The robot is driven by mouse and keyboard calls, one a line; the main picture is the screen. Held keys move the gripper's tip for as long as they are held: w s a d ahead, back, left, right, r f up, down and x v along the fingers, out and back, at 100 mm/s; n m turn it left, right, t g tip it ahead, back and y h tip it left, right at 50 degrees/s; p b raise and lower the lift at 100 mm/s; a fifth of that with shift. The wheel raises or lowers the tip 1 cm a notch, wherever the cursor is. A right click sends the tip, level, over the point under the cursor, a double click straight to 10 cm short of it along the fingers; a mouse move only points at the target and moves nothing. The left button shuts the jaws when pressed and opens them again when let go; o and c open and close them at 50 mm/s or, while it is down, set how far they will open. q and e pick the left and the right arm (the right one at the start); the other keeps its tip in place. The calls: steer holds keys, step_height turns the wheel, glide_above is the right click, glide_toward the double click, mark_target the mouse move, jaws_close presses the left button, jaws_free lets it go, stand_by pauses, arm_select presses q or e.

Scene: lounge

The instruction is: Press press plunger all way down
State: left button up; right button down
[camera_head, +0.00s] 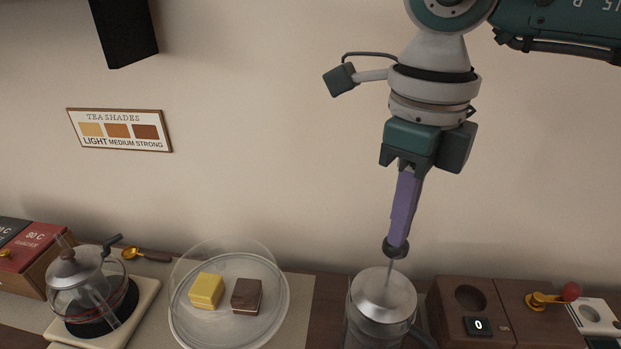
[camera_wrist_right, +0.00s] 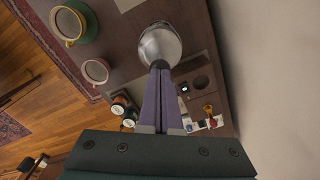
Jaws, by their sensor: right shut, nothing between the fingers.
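The press (camera_head: 385,300) is a glass vessel with a domed metal lid, at the lower right of the head view; its bottom is cut off by the frame. Its plunger stands raised: a thin metal rod rises from the lid to a dark round knob (camera_head: 392,254). My right gripper (camera_head: 398,240) points down with its purple fingers shut and empty. The fingertips are at the top of the knob and seem to touch it. My left gripper is not in view.
Right of the press is a wooden block (camera_head: 470,325) with a round recess and a "0" display. A glass-covered plate (camera_head: 275,328) with two cubes stands left, and a glass teapot (camera_head: 85,290) is farther left. The wall rises behind. Cups (camera_wrist_right: 70,24) show in the wrist view.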

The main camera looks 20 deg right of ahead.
mark_target(394, 256)
steer(key=shift+f+b, duration=2.5)
steer(key=shift+f, duration=0.3)
steer(key=shift+r, duration=0.1)
steer(key=shift+r+p, duration=2.25)
steer(key=shift+r, duration=0.8)
steer(key=shift+a+f, duration=0.1)
